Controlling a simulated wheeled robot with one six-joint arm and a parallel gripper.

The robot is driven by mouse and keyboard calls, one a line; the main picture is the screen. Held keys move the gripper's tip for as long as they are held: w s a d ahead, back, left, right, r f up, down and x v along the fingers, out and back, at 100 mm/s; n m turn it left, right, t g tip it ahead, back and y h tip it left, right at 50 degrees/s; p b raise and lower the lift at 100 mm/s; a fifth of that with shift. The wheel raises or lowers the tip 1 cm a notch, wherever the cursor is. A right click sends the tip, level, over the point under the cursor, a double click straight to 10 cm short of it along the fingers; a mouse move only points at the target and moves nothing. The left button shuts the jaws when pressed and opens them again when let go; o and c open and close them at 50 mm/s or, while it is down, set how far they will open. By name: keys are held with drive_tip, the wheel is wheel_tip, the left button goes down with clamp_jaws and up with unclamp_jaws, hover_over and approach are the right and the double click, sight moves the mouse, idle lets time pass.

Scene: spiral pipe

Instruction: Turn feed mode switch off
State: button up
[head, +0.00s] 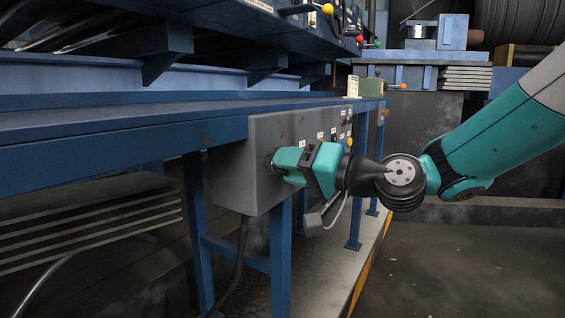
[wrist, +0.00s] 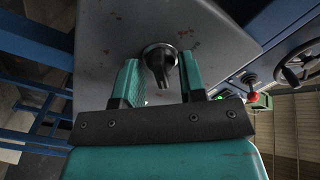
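A black rotary switch knob (wrist: 160,66) on a round silver-rimmed base sits on a grey panel face in the wrist view. It appears to be the feed mode switch, but no label on it is readable. My gripper (wrist: 158,72) has its two teal fingers apart, one on each side of the knob, with visible gaps between knob and fingers. In the head view my gripper (head: 281,165) is at the side of the grey control box (head: 238,165), and the knob is hidden behind it.
A blue bench (head: 120,125) runs above the box, on blue legs.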

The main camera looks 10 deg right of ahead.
drive_tip(key=shift+a, duration=0.1)
drive_tip(key=c, duration=0.6)
drive_tip(key=shift+o, duration=0.2)
drive_tip(key=shift+f+n+b, duration=0.1)
drive_tip(key=shift+n+b, duration=0.2)
drive_tip(key=shift+b, duration=0.1)
drive_tip(key=shift+n+b, duration=4.6)
drive_tip(key=shift+b, duration=0.8)
